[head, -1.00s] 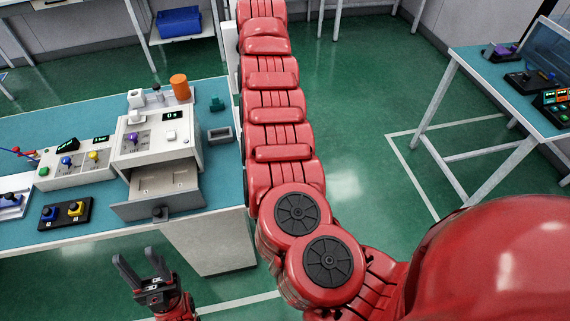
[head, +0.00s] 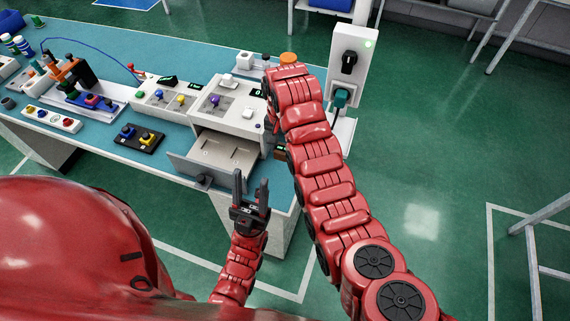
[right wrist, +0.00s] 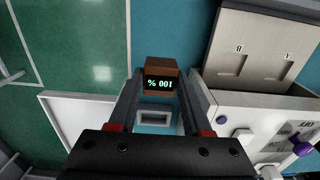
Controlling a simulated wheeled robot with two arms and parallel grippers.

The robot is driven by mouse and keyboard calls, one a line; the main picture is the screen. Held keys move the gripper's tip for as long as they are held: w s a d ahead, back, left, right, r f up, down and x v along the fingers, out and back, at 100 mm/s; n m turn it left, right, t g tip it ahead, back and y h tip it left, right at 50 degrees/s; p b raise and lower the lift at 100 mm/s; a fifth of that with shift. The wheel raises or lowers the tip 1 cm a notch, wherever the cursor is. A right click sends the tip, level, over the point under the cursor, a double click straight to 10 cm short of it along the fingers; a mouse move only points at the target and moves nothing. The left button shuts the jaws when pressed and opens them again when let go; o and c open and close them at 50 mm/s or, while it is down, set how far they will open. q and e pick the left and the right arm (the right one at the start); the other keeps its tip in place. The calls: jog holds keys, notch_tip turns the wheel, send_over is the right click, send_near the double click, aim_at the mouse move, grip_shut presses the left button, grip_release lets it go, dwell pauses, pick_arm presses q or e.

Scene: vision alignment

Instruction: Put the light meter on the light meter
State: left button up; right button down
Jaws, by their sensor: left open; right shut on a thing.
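The light meter is a small brown block with a green-lit display reading "100 %" (right wrist: 160,85), upside down in the right wrist view. My right gripper (right wrist: 159,92) is shut on it, one finger on each side. In the head view the light meter (head: 281,154) shows partly, at the right side of the white machine, with my right arm hiding much of that spot. A grey rectangular frame (right wrist: 155,123) lies on the blue table below the held block in the wrist view; its height gap cannot be told. My left gripper (head: 251,190) is open and empty before the drawer.
The white machine (head: 226,103) has an open drawer (head: 224,151) jutting toward me, with slots marked A and B. A white socket post (head: 348,65) with a green plug stands behind my right arm. Control boxes and a black button pad (head: 139,138) lie left.

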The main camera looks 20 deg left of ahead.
aim_at(282, 149)
notch_tip(282, 149, down, 3)
notch_tip(282, 149, down, 3)
jog(key=shift+s+f+p, duration=0.15)
jog(key=shift+p, duration=0.45)
jog(key=shift+f+p, duration=0.3)
jog(key=shift+f, duration=1.4)
jog(key=shift+f, duration=0.2)
jog(key=shift+c, duration=1.7)
grip_release()
